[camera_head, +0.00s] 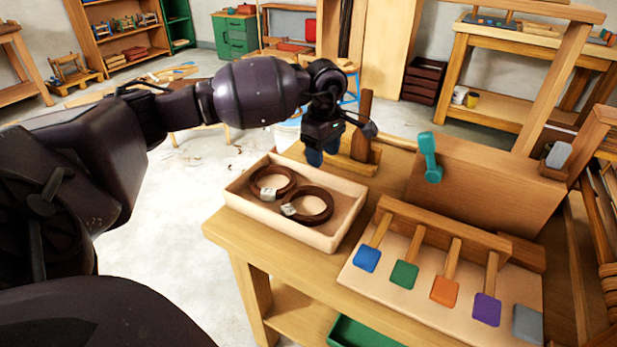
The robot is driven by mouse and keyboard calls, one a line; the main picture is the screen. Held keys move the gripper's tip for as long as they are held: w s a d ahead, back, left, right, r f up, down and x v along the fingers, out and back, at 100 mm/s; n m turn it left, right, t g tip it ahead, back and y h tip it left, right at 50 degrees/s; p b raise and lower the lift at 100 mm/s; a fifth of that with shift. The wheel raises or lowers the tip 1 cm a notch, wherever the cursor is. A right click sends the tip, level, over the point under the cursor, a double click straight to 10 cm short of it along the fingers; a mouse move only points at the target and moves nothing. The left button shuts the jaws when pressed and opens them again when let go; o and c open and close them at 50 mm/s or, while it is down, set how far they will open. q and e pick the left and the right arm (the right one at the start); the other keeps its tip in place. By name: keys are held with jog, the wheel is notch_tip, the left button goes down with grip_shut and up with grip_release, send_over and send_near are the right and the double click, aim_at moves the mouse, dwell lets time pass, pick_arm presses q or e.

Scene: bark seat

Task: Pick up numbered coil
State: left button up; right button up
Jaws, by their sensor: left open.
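Two dark brown ring-shaped coils lie in a shallow wooden tray (334,236) at the left end of the workbench. The left coil (284,173) and the right coil (325,214) each carry a small pale tag; the numbers are too small to read. The coils lie side by side, close together. My left gripper (322,157) is open and empty, with its blue fingertips pointing down. In the picture it shows just beyond the tray's far right corner. My right gripper is not in view.
A wooden post (361,132) on a block stands right beside my left gripper. A rack with colored paddles (405,274) and a panel with a teal handle (429,157) fill the bench to the right. A green bin (362,333) sits below.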

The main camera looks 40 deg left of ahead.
pick_arm(q)
send_over(321, 191)
jog(key=f, duration=0.4)
jog(key=shift+w+a+f+b, duration=0.15)
jog(key=shift+w+f+b, duration=0.15)
jog(key=shift+f+b, duration=0.1)
jog(key=shift+f, duration=0.65)
jog(key=f, duration=0.3)
jog(key=f+b, duration=0.1)
jog(key=shift+s+d+f, duration=0.15)
jog(key=shift+s+d, duration=0.05)
jog(key=shift+s, duration=0.1)
jog(key=shift+f, duration=0.25)
jog(key=shift+r, duration=0.1)
jog(key=c, duration=0.8)
grip_shut()
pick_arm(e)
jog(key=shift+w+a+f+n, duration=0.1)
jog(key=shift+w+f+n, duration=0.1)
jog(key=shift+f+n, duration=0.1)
